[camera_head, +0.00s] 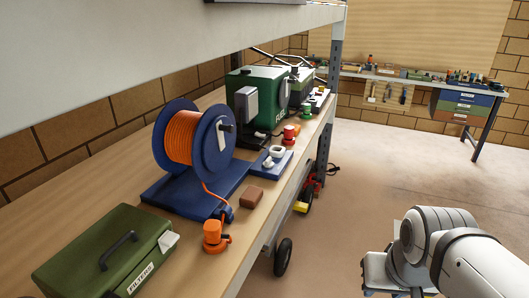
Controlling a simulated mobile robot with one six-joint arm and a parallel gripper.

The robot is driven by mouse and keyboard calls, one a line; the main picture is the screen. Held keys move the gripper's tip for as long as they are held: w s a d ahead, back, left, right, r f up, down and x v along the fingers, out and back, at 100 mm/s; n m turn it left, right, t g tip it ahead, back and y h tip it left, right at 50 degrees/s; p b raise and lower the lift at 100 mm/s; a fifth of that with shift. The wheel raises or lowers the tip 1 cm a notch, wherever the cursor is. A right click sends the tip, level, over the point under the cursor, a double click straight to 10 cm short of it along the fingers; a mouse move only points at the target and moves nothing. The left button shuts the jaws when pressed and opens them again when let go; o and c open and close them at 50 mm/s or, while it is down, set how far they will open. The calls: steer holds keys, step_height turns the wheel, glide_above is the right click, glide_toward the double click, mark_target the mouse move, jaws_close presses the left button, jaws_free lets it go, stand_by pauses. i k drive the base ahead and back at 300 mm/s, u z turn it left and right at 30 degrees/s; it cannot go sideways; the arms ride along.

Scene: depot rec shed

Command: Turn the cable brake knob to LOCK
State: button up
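A cable reel (212,148) with blue flanges and orange cable stands on a blue base (185,196) on the wooden shelf. The orange cable runs down from the reel towards an orange fitting (213,236) at the shelf's front edge. White links of my arm show at the lower right, away from the shelf. My gripper cannot be made out.
A green case labelled FILTERS (82,258) sits at the near left. A brown block (252,197), a red fitting (290,134) and a green fuel unit (259,98) share the shelf. A grey post and overhead beam frame it. Open floor (350,190) lies right, before a far workbench (425,80).

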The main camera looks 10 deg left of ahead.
mark_target(268, 163)
steer(key=u, duration=0.15)
steer(key=i, duration=1)
steer(key=u, duration=0.05)
